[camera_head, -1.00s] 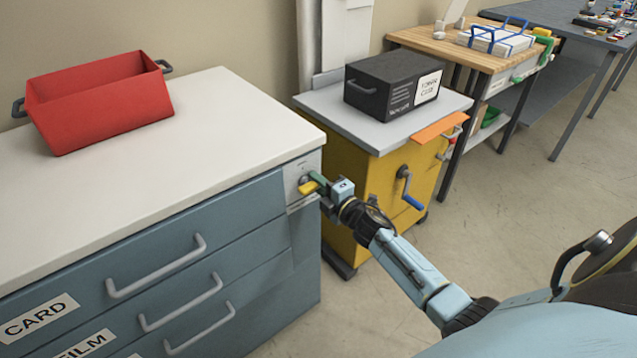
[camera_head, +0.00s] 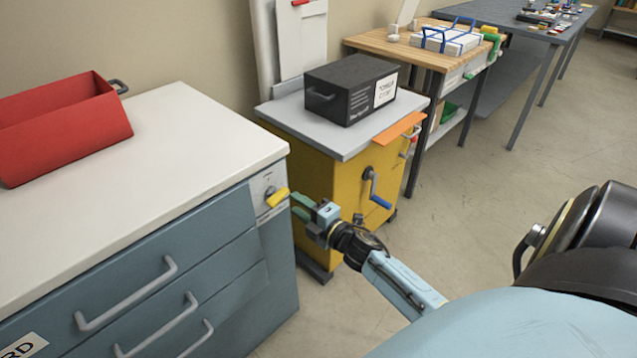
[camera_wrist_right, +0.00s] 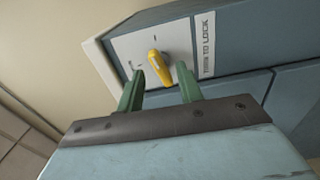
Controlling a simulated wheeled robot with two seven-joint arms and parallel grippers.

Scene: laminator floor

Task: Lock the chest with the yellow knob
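The chest (camera_head: 225,228) is a blue-grey cabinet with a white top and several drawers, all of which look shut, at the left of the head view. Its yellow knob (camera_head: 277,198) sits on a pale plate at the upper right of the front. In the right wrist view the knob (camera_wrist_right: 158,66) shows close up beside a "TURN TO LOCK" label (camera_wrist_right: 207,45). My right gripper (camera_head: 297,206) has green fingers and is just off the knob. My left gripper is not in view.
A red bin (camera_head: 65,130) lies on the chest top. A yellow cart (camera_head: 335,190) with a black box (camera_head: 350,88) and a blue-handled crank (camera_head: 376,188) stands close behind my right gripper. Open floor (camera_head: 470,190) lies to the right.

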